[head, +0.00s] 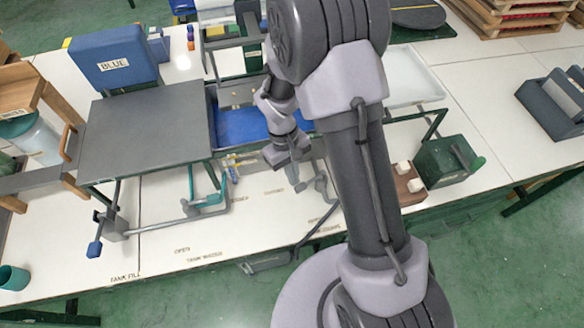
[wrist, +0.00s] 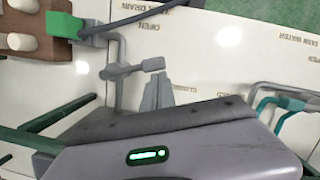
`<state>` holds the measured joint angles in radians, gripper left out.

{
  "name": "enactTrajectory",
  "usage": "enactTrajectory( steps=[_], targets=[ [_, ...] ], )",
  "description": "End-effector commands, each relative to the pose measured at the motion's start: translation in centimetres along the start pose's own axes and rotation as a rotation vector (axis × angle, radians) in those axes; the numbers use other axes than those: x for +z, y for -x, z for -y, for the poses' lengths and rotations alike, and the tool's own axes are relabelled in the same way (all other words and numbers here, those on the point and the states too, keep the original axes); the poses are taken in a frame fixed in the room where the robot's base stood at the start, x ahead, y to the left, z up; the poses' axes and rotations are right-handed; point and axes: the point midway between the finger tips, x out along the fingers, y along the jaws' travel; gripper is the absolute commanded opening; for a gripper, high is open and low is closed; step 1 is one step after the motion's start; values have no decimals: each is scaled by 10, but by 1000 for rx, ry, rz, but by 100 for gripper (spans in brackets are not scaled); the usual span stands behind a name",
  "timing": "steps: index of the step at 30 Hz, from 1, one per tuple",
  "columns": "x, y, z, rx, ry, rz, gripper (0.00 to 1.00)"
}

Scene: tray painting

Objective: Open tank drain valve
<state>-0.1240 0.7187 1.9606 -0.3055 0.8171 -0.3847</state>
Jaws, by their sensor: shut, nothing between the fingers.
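A grey valve lever (wrist: 130,70) with a thick grey end (wrist: 154,64) sticks out from an upright grey pipe in the wrist view. Upside-down labels, TANK DRAIN (wrist: 148,10) and OPEN (wrist: 152,28), lie on the white table beyond it. My gripper (wrist: 160,82) is shut and empty. Its fingertips appear just below the lever end in the picture; whether they touch it I cannot tell. In the head view my gripper (head: 290,165) points down over the table close to the grey drain pipework (head: 318,183).
A teal lever (head: 208,200) and grey pipe stand left of my gripper. A dark slab (head: 145,130) on a green frame is farther left. A green box (head: 447,160) and white knobs on a brown block (head: 408,188) stand right. The front table strip is mostly clear.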

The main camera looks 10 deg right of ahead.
Motion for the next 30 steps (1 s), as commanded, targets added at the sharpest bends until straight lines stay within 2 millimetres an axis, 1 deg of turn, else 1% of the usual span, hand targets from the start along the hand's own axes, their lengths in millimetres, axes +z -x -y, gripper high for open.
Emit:
enactTrajectory(
  steps=[6,12,27,30],
  targets=[
    [8,-1,3,23,95,1,0],
    [11,-3,4,35,137,0,0],
    [12,-3,4,37,147,0,0],
    [13,3,4,37,146,0,0]
  ],
)
